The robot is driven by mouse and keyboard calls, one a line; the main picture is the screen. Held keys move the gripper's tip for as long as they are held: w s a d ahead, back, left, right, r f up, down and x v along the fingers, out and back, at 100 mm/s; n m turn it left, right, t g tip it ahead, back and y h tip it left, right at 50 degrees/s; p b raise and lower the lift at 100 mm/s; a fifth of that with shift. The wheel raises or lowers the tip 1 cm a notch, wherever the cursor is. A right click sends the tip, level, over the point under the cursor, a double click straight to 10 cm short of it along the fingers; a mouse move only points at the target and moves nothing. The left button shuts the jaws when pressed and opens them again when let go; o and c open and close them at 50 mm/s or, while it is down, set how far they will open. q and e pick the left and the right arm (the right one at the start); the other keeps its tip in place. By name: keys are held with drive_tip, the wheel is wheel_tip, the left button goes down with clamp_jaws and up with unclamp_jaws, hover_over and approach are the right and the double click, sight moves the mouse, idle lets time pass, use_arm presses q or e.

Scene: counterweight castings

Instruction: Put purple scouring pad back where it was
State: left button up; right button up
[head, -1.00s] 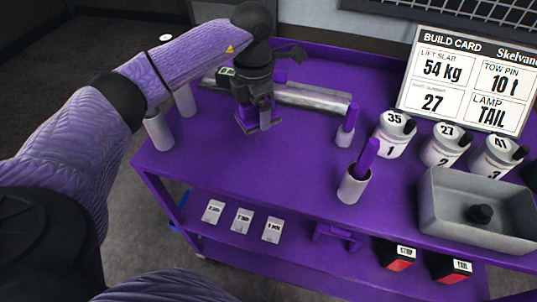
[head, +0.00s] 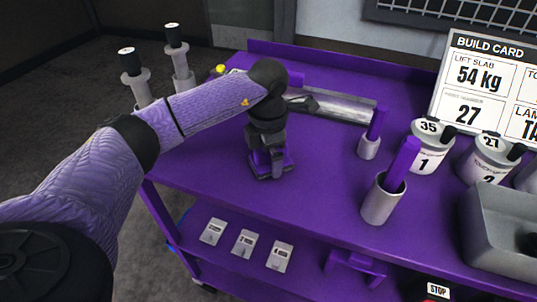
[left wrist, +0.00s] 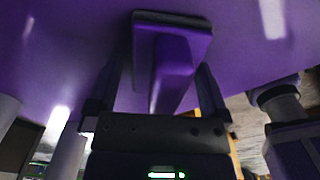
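The purple scouring pad (head: 270,173), a dark flat base with a purple grip block, is upright at the left part of the purple table (head: 325,190). It appears to rest on the table top. My left gripper (head: 268,158) is above it, pointing down, with its fingers on either side of the block. In the left wrist view the pad (left wrist: 172,65) shows between the spread fingers (left wrist: 160,90). A gap shows on the block's left side, so the fingers look open around it. My right gripper is not in view.
A metal trough (head: 335,112) lies behind the gripper. Two cups with purple handles (head: 382,203) (head: 368,148), numbered canisters (head: 430,155) and a grey bin (head: 500,240) stand to the right. Grey posts (head: 136,85) stand at the left. The table front between gripper and cups is clear.

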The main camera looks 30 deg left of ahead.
use_arm(q)
drive_tip(key=shift+r, duration=0.1)
drive_tip(key=shift+d+r, duration=0.1)
drive_tip(key=shift+r, duration=0.15)
wheel_tip(320, 180, up, 11)
drive_tip(key=p, duration=0.3)
drive_tip(key=shift+r+p, duration=0.15)
drive_tip(key=shift+p, duration=0.2)
drive_tip(key=shift+r, duration=0.25)
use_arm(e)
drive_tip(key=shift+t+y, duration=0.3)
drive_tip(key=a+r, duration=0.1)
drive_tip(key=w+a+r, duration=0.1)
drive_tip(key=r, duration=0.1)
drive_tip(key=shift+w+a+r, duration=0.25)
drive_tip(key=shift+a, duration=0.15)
